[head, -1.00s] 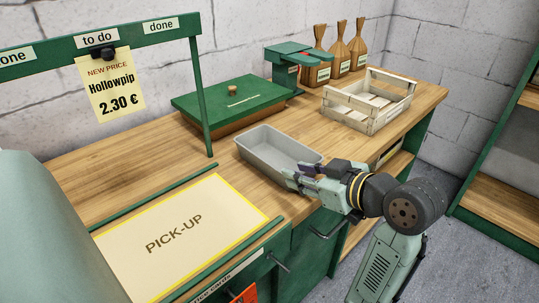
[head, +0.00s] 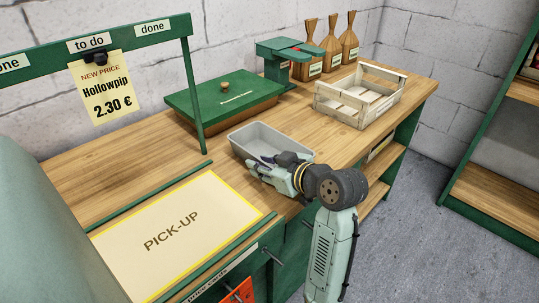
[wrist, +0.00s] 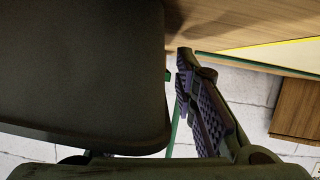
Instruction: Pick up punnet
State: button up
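The punnet is an empty-looking grey rectangular tray (head: 256,136) on the wooden counter, right of the pick-up mat. My gripper (head: 257,168) is at the punnet's near long side, with its fingers in front of that wall and hiding part of it. Whether it touches the wall cannot be told. In the wrist view a large dark grey rounded shape, apparently the punnet (wrist: 80,70), fills the left. My gripper's purple-padded fingers (wrist: 203,112) are just right of it. The gap between the fingers is not clear.
The cream pick-up mat (head: 165,245) lies to the left. A green-lidded box (head: 225,97) and a green device (head: 290,50) stand behind. A slatted wooden crate (head: 345,112) is at the right. The green sign frame (head: 197,95) rises left of the punnet.

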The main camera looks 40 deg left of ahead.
grip_shut()
jog(key=shift+r, duration=0.15)
dwell(0.5)
